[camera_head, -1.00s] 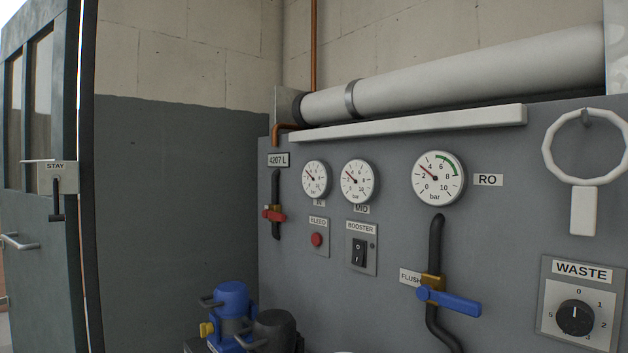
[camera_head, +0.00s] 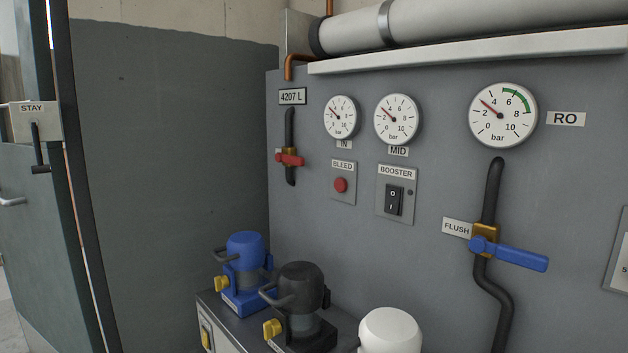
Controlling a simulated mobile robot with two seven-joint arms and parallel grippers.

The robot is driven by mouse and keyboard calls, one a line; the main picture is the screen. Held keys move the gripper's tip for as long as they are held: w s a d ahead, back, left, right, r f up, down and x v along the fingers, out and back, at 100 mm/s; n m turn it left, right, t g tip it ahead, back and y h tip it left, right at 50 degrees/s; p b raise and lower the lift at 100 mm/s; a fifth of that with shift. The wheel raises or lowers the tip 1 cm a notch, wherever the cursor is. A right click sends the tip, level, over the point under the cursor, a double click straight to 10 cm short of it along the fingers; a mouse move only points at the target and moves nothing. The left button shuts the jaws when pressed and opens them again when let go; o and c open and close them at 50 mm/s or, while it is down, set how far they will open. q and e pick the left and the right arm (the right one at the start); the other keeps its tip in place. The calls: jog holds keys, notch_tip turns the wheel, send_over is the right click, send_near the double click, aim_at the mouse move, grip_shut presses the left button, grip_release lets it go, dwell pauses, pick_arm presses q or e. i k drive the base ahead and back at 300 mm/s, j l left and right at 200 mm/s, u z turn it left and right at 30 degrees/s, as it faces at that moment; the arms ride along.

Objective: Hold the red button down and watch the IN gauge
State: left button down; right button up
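The red button (camera_head: 340,185) sits on a small grey plate labelled BLEED on the grey panel. It looks unpressed, with nothing touching it. The IN gauge (camera_head: 341,117) is the leftmost round white dial, above the button. Its red needle points to the upper left; the exact reading is too small to tell. The MID gauge (camera_head: 397,119) is beside it. The larger RO gauge (camera_head: 503,115) has a green arc, and its needle points to the upper left, near 3 bar. Neither of my grippers shows in the head view.
A BOOSTER rocker switch (camera_head: 393,200) is right of the button. A blue FLUSH lever (camera_head: 510,252) sticks out at right. Below stand a blue housing (camera_head: 245,260), a black one (camera_head: 301,295) and a white one (camera_head: 390,331) on a cabinet. A door (camera_head: 30,220) is at left.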

aim_at(340, 183)
jog(key=i+j, duration=0.45)
jog(key=j, duration=0.2)
jog(key=z, duration=1.5)
